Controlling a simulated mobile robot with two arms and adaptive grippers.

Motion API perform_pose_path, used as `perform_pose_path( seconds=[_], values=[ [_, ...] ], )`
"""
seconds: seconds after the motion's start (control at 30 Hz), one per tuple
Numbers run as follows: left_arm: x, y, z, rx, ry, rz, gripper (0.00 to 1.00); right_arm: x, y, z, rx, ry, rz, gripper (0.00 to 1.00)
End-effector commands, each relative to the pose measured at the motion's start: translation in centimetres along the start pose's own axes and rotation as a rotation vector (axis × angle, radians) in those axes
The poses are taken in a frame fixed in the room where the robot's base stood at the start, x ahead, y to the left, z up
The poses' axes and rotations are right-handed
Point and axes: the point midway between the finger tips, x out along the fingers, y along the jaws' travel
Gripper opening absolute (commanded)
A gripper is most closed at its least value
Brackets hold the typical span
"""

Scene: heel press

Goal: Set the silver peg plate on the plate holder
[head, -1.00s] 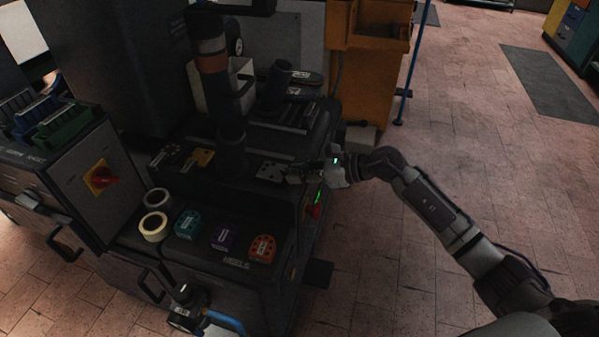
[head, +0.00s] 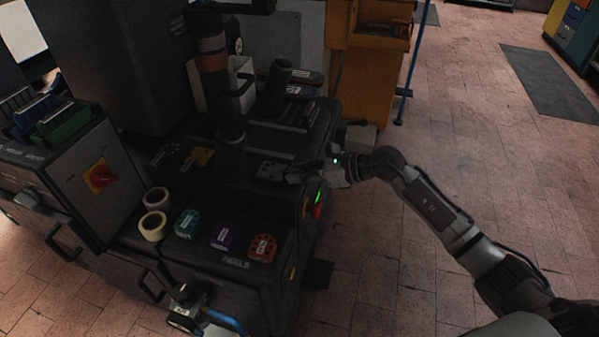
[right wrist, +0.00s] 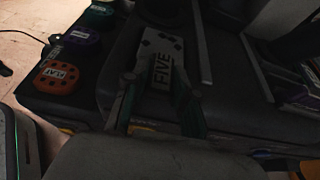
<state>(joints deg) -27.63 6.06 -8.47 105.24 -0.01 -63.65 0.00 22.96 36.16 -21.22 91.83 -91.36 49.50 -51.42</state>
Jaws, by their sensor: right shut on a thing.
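My right gripper (head: 291,177) reaches in from the right and is shut on the near end of the plate. Its fingers (right wrist: 159,98) stand on either side of the plate in the wrist view. I cannot tell which part is the plate holder, or whether the plate touches the surface below. My left gripper is not in view.
A black column (head: 228,120) rises left of the plate. Teal (head: 187,223), purple (head: 226,236) and orange (head: 262,248) heel pieces sit on the front shelf beside tape rolls (head: 154,226). Open floor lies to the right.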

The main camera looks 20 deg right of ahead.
Motion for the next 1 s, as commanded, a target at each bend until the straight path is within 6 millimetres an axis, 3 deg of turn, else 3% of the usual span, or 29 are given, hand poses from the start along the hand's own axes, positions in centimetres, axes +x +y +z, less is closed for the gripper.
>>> perform_pose_path(
  seconds=[0.47,0.5,0.67,1.0],
  values=[
    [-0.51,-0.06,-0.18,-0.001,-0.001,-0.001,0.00,0.05,-0.02,-0.07,-0.001,-0.002,-0.001,0.00],
    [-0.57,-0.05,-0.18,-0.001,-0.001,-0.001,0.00,0.05,-0.02,-0.07,-0.001,-0.002,-0.001,0.28],
    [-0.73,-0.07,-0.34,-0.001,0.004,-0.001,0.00,0.05,-0.01,-0.08,-0.001,-0.001,0.000,0.55],
    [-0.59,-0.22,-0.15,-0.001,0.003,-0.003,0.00,-0.11,0.01,-0.31,0.001,0.003,0.000,0.56]
  ],
)
